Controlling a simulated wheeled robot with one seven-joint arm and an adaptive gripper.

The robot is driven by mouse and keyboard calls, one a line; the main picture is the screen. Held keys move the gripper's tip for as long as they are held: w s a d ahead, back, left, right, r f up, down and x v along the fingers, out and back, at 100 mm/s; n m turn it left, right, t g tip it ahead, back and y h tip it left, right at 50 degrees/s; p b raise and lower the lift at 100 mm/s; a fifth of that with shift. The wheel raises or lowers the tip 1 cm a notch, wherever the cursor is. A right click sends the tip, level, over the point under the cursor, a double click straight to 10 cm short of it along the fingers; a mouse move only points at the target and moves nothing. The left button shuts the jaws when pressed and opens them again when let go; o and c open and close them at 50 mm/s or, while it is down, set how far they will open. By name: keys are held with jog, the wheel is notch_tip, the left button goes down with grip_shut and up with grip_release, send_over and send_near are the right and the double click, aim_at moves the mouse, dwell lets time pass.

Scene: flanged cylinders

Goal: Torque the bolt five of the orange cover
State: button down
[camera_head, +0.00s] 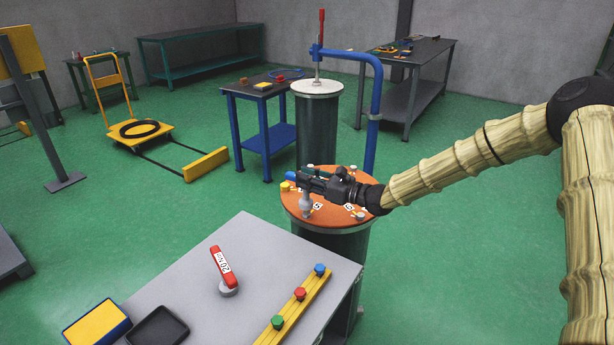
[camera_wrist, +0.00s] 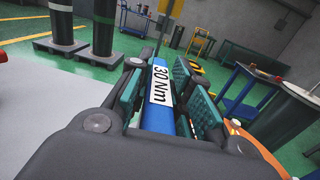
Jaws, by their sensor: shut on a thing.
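The orange cover (camera_head: 336,222) lies on a flanged cylinder just behind the grey table. White numerals and several pale bolts show around its rim, and my gripper hides part of it. My gripper (camera_head: 312,183) is over the cover's left part, shut on a blue torque wrench (camera_head: 291,175). In the wrist view the wrench (camera_wrist: 160,92) sits between the teal finger pads with its "30 Nm" label up. A grey round piece (camera_head: 306,205) stands below the gripper at the cover's front left; I cannot tell whether it sits on bolt five.
The grey table (camera_head: 245,260) holds a red "20 Nm" wrench (camera_head: 222,267), a yellow rail (camera_head: 290,312) with green, red and blue knobs, and yellow-blue and black trays. Behind the cover stand a pale-topped cylinder (camera_head: 317,88), a blue pipe (camera_head: 376,100) and a blue workbench (camera_head: 262,97).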

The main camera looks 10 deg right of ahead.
aim_at(307, 201)
jog(key=shift+f, duration=0.55)
jog(key=shift+s+d+b, duration=0.1)
jog(key=shift+b, duration=0.4)
dwell(0.4)
jog(key=shift+b, duration=0.3)
dwell(0.7)
jog(key=shift+f+b, duration=1.2)
jog(key=shift+f, duration=0.25)
dwell(1.2)
jog(key=shift+m+t+h, duration=0.5)
jog(key=shift+t, duration=0.1)
jog(key=shift+f+m+t+h, duration=0.1)
jog(key=shift+m+t+h, duration=0.3)
jog(key=shift+h, duration=0.1)
jog(key=shift+f+m+t+h, duration=0.1)
jog(key=shift+m+t+h, duration=0.8)
jog(key=shift+m+h, duration=0.45)
